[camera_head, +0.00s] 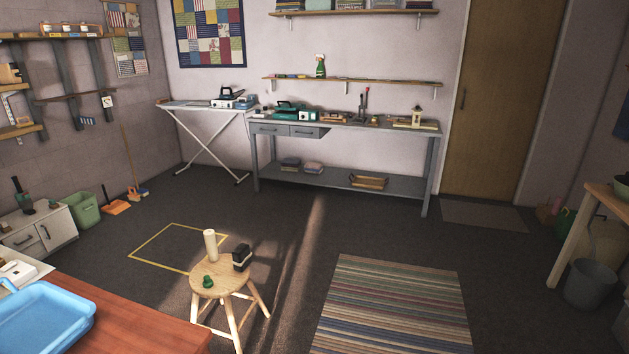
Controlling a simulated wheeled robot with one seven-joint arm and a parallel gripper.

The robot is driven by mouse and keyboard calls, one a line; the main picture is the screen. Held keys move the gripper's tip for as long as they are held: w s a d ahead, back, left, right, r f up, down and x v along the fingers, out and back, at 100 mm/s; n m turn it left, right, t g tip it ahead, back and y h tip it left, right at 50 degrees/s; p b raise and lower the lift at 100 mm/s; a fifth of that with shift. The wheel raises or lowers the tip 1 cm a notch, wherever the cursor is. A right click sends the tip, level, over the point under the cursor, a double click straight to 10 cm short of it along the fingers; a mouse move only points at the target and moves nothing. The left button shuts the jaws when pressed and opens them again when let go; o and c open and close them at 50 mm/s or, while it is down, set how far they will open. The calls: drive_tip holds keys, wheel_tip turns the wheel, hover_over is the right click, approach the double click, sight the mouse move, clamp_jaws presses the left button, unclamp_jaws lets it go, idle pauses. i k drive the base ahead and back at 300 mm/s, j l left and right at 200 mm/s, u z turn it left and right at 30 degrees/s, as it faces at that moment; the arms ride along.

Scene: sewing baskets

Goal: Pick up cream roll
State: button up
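A cream roll (210,244) stands upright on a round wooden stool (222,284) at the lower left of the middle. A black block-like object (241,258) stands to its right on the same seat. A small green object (208,282) sits in front of it, near the stool's front edge. The three are close together but the roll's sides look clear. My gripper is not in this view.
A reddish table (130,315) with a blue tray (45,318) fills the lower left corner. A striped rug (395,308) lies right of the stool. A grey workbench (345,127) lines the back wall. The floor around the stool is open.

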sight(210, 237)
drive_tip(key=i+l+z, duration=0.15)
drive_tip(key=i, duration=0.7)
drive_tip(key=i+l+z, duration=0.1)
drive_tip(key=i, duration=0.75)
drive_tip(key=i+u, duration=0.4)
drive_tip(key=i+l+u, duration=0.1)
drive_tip(key=i+u, duration=0.25)
drive_tip(key=i+l+u, duration=0.2)
drive_tip(key=i+u, duration=0.45)
drive_tip(key=u, duration=0.15)
drive_tip(key=i+l+u, duration=0.1)
drive_tip(key=i+u, duration=0.25)
drive_tip(key=i+l+u, duration=0.15)
drive_tip(key=u, duration=0.25)
drive_tip(key=i+l+u, duration=0.2)
drive_tip(key=u, duration=0.15)
